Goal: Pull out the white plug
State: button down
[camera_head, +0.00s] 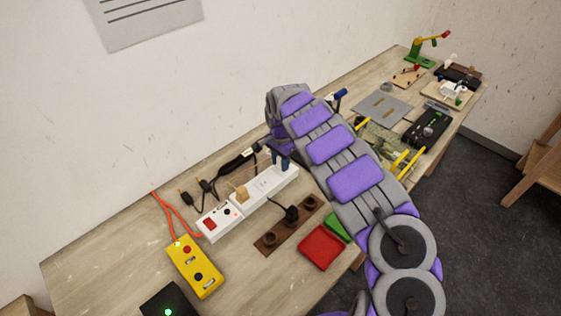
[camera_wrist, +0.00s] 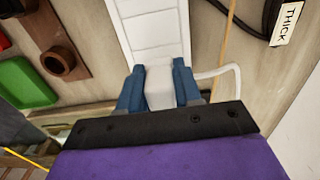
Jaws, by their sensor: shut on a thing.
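The white plug (camera_wrist: 160,90) shows between the two blue fingers in the wrist view. My gripper (camera_wrist: 160,92) is shut on it. A white cable (camera_wrist: 218,71) curves out to the right beside the fingers. The white power strip (camera_wrist: 158,40) lies straight beyond the plug. In the head view, my gripper (camera_head: 282,161) points down at the far right end of the power strip (camera_head: 262,188). The plug is hidden there by the fingers. Whether its pins are in the socket cannot be told.
A tan plug (camera_head: 242,194) sits in the strip. A yellow box (camera_head: 194,266) stands at left. Black cables (camera_head: 235,163) lie behind, near the wall.

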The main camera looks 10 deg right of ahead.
jog(key=shift+r, duration=0.1)
jog(key=shift+r+p, duration=0.95)
jog(key=shift+r, duration=1.15)
